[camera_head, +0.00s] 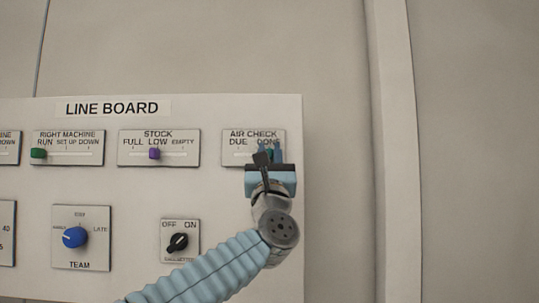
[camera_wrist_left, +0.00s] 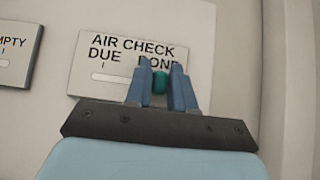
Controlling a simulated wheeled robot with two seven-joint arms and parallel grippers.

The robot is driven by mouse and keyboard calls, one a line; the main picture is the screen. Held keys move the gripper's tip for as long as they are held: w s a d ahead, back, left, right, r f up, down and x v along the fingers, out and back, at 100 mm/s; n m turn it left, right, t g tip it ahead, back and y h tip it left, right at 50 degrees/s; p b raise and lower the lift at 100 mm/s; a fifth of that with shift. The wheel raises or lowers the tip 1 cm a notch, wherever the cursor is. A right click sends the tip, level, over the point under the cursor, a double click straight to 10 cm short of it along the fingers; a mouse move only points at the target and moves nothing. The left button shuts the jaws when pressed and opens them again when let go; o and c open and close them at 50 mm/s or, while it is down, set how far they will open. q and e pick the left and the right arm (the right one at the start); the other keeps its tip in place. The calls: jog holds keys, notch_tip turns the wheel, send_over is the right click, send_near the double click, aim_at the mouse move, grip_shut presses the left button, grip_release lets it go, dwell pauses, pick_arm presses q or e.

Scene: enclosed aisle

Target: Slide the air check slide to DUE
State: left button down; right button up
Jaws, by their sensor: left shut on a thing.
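The air check plate (camera_head: 235,148) is at the upper right of the line board, with DUE at its left and DONE at its right. It also shows in the left wrist view (camera_wrist_left: 122,92), with an empty stretch of slot under DUE. The teal slide knob (camera_wrist_left: 160,82) sits at the DONE end, between the fingers of my left gripper (camera_wrist_left: 161,88). The gripper is shut on the knob. In the head view my left gripper (camera_head: 270,154) covers the right part of the plate and most of the knob. My right gripper is not in view.
The white line board (camera_head: 230,110) also carries the stock slide (camera_head: 154,154) with a purple knob, the right machine slide (camera_head: 38,154) with a green knob, a blue team dial (camera_head: 75,237) and a black off-on knob (camera_head: 178,242). A vertical post (camera_head: 394,150) stands right of the board.

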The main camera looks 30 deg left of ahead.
pick_arm(q)
jog(key=s+a+b, duration=0.1)
jog(key=a, duration=0.1)
jog(key=s+a+b, duration=0.1)
jog(key=a+b, duration=0.1)
jog(key=s+a+b, duration=0.1)
jog(key=b, duration=0.1)
jog(key=shift+s+a+f, duration=0.2)
jog(key=shift+s+a, duration=0.1)
jog(key=shift+a, duration=0.1)
jog(key=shift+s+a+r+b, duration=0.1)
jog(key=shift+a+b, duration=0.1)
jog(key=shift+b, duration=0.1)
jog(key=shift+r, duration=0.1)
jog(key=c, duration=1.1)
grip_release()
jog(key=shift+s+a, duration=0.1)
jog(key=shift+a, duration=0.05)
jog(key=shift+o, duration=0.3)
